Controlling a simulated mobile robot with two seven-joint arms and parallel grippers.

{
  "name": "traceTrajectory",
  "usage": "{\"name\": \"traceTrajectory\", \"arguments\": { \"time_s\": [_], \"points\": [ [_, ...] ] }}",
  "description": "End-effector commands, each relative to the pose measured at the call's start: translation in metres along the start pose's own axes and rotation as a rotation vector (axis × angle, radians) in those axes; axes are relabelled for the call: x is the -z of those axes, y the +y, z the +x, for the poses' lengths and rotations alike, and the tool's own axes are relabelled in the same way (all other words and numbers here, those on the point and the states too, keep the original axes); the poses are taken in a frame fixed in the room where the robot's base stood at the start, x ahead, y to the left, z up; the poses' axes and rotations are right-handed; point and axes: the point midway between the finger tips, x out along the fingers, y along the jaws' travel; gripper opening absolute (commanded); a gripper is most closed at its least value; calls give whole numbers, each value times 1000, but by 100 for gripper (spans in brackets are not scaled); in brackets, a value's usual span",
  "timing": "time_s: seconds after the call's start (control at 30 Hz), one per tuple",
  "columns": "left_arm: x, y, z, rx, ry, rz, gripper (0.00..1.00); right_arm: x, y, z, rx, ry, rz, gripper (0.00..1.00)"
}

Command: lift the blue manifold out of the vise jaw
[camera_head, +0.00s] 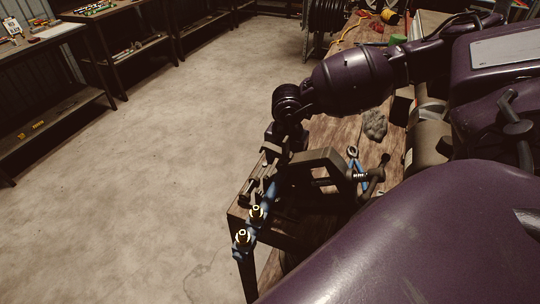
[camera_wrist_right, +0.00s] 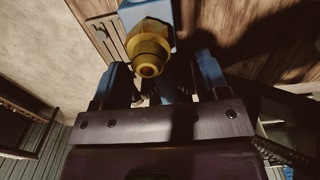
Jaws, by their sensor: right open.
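The blue manifold (camera_head: 273,191) is held at the vise (camera_head: 322,160) on the corner of the wooden bench, its lower part sticking out past the bench edge. Two brass fittings (camera_head: 242,237) show on it. In the right wrist view, a blue block of the manifold (camera_wrist_right: 160,9) with a brass fitting (camera_wrist_right: 149,52) is ahead of my right gripper (camera_wrist_right: 162,64). Its two blue-lined fingers are apart, on either side of the fitting, and grip nothing. In the head view, my right gripper (camera_head: 275,138) is just above the vise, partly hidden by my wrist. My left gripper is not in view.
The vise handle (camera_head: 375,174) sticks out to the right. Open concrete floor (camera_head: 150,190) lies left; shelves stand beyond it.

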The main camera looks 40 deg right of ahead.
Motion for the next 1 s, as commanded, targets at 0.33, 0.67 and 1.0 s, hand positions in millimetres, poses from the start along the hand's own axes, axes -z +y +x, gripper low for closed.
{"name": "traceTrajectory", "arguments": {
  "time_s": [0.33, 0.67, 1.0],
  "points": [
    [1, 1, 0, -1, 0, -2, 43, -1, 0, 20, -1, -1, 1, 68],
    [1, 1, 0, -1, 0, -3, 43, -1, 0, 19, -1, -1, 1, 34],
    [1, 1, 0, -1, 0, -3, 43, 0, 1, 18, -3, 0, 1, 5]
  ]
}}
